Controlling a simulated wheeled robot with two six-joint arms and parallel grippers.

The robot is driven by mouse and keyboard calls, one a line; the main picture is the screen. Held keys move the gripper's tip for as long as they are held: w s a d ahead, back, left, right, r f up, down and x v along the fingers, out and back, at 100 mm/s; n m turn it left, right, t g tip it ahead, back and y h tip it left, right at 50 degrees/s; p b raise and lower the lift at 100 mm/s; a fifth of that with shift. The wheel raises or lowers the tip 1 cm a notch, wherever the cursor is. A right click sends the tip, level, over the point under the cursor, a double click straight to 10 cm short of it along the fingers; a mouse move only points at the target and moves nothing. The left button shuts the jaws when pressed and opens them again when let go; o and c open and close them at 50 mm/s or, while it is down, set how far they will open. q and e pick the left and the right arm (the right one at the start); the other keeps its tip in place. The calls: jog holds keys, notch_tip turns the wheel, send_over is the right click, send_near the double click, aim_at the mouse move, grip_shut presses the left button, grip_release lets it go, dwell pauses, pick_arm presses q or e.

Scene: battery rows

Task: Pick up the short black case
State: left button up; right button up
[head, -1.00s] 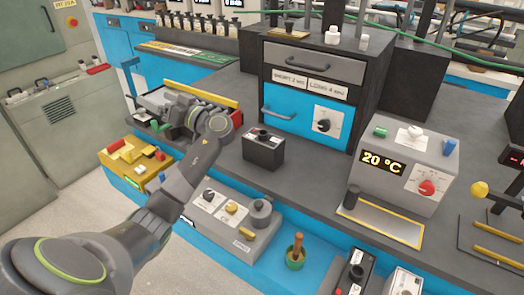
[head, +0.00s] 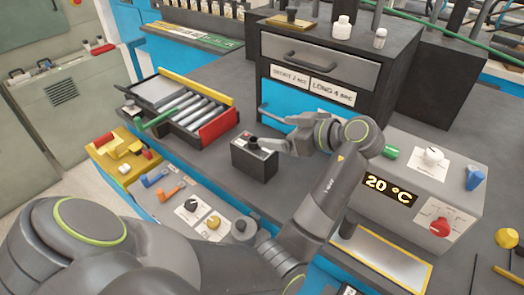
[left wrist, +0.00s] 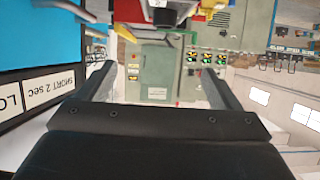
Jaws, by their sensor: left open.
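A short black case (head: 254,162) with a dark knob and a small red spot on its top stands upright on the grey bench in the head view. My left gripper (head: 273,146) is just right of the case, close to its top edge; I cannot tell whether they touch. In the left wrist view the two fingers (left wrist: 157,82) stand wide apart with nothing between them. My right gripper is not in view.
A roller tray (head: 185,107) with yellow and red edges lies left of the case. The black cabinet (head: 340,60) with a grey drawer stands behind. The heater box reading 20 °C (head: 455,195) is at the right.

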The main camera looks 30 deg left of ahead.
aim_at(269, 153)
pick_arm(q)
jog(key=f, duration=0.6)
jog(key=shift+s+f+p, duration=0.3)
jog(key=shift+f, duration=0.05)
jog(key=shift+w+a+f+p, duration=0.15)
jog(key=shift+a+f+p, duration=0.15)
jog(key=shift+a+f, duration=0.6)
jog(key=shift+a, duration=0.45)
jog(key=p+x, duration=0.1)
jog(key=x, duration=0.3)
jog(key=shift+a, duration=0.15)
jog(key=shift+a+f, duration=0.2)
jog(key=shift+d, duration=0.1)
jog(key=shift+c, duration=0.6)
jog(key=shift+w+r, duration=0.1)
jog(key=c, duration=1.1)
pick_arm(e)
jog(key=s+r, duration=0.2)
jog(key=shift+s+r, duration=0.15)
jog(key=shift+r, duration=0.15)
